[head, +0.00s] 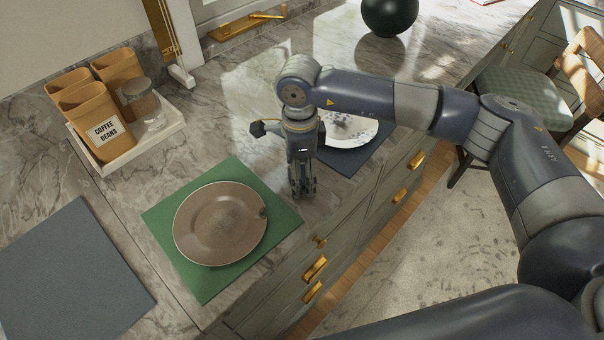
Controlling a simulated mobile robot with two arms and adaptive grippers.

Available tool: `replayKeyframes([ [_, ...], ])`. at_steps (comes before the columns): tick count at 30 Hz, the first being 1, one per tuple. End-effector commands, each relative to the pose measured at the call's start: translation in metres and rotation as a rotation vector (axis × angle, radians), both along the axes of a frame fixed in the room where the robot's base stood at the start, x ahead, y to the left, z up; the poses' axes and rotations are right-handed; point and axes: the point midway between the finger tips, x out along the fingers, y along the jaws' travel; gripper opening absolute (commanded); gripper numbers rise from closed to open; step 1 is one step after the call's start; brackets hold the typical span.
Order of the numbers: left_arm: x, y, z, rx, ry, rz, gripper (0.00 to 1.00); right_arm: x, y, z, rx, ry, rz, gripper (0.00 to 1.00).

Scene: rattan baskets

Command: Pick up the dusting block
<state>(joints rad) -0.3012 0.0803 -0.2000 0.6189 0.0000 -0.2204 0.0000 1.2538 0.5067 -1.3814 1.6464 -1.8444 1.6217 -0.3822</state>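I cannot make out a dusting block for sure in the head view. A small dark spot (263,212) shows at the right rim of a brown plate (218,225), too small to identify. My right gripper (303,188) points down over the marble counter, just right of the green mat under that plate. Its fingers look close together, seen nearly edge-on, and I see nothing clearly held between them. The gripper and wrist hide some of the counter behind them. My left gripper is not in view.
The brown plate lies on a green mat (160,215). A patterned plate (362,132) on a dark mat is partly behind my arm. A white tray (168,122) holds canisters and a glass jar. A dark round vase (389,15) stands at the back. Bare marble (235,95) lies between.

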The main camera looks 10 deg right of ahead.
Motion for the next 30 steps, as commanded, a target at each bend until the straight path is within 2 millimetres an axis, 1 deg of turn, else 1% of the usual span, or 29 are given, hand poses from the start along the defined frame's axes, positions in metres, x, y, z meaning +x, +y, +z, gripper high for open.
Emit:
replayKeyframes([
  [2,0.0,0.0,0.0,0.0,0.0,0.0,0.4,0.0,0.0,0.0,0.0,0.0,0.0,0.72],
  [3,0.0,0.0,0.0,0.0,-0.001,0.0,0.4,0.0,0.0,0.0,0.0,0.0,0.0,0.63],
  [8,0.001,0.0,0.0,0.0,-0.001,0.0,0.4,0.0,0.0,0.0,0.0,0.0,0.0,0.27],
  [9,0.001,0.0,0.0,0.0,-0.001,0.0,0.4,0.0,0.0,0.0,0.0,0.0,0.0,0.25],
  [18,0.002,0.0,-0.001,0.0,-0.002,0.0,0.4,0.0,0.0,0.001,0.0,0.0,0.0,0.25],
  [22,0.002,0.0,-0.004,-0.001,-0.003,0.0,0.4,0.0,0.0,0.005,0.001,-0.001,0.0,0.25],
  [26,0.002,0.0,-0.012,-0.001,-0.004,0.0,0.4,0.001,0.001,0.017,0.002,-0.004,0.0,0.25],
  [29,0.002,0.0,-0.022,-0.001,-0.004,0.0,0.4,0.001,0.001,0.034,0.002,-0.006,0.001,0.25],
  [30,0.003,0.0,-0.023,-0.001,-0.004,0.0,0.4,-0.008,0.004,0.034,0.001,-0.001,0.006,0.25],
])
